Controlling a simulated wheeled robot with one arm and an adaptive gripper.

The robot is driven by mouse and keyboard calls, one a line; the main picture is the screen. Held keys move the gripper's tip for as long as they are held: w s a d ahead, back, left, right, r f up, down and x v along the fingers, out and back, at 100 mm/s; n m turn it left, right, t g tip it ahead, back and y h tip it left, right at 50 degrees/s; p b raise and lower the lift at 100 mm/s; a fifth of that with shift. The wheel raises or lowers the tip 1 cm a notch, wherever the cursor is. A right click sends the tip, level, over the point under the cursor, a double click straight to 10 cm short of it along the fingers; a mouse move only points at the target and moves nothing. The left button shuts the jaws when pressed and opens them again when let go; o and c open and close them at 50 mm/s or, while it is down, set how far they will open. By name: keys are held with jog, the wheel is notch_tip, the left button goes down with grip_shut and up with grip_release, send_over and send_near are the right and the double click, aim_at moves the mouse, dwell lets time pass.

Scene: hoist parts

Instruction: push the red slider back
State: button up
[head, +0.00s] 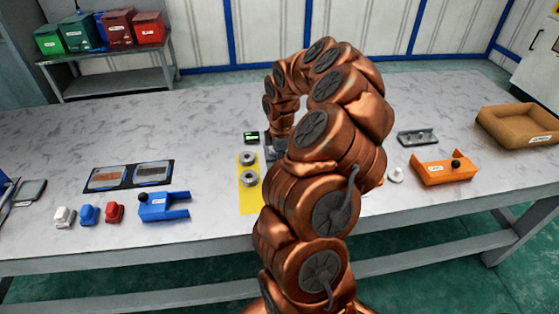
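A small red block (114,212) is at the front left of the table, at the right end of a row with a blue one (88,214) and a white one (64,216). I cannot tell whether this red block is the red slider; no other red slider shows on the table. My gripper (274,150) points down near the middle of the table, beside a yellow plate (247,203) that carries two grey round parts. My arm covers most of the gripper and the table behind it. Its fingers and any contact cannot be made out.
A blue bracket with a black knob (164,206) and a dark two-panel tray (129,176) lie left. A small black display box (251,137) stands behind the plate. The rear left tabletop is clear.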

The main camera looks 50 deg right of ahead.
jog(key=shift+w+d, duration=0.25)
jog(key=shift+w, duration=0.1)
dwell(0.9)
jog(key=o, duration=0.8)
jog(key=shift+r, duration=0.15)
jog(key=shift+r+p, duration=1.1)
jog(key=shift+r, duration=2.25)
